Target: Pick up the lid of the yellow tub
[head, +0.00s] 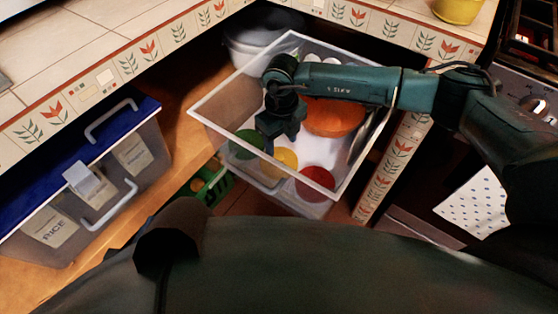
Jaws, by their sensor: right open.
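A see-through drawer with a pale rim (220,92) is pulled out below the counter. In it are a yellow round tub or lid (286,158), a green round one (244,146) to its left and a red round one (318,180) to its right. I cannot tell the yellow tub from its lid. My right gripper (278,140) hangs over the drawer, just above and left of the yellow item, between it and the green one. It is open, and I see nothing held. It partly hides what lies behind it. My left gripper is out of view.
A large orange bowl (334,118) sits in the drawer behind the red item. The drawer's rim surrounds my right gripper. A blue-lidded bin (60,168) labelled RICE stands at left. A yellow pot (457,10) stands on the counter at top right.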

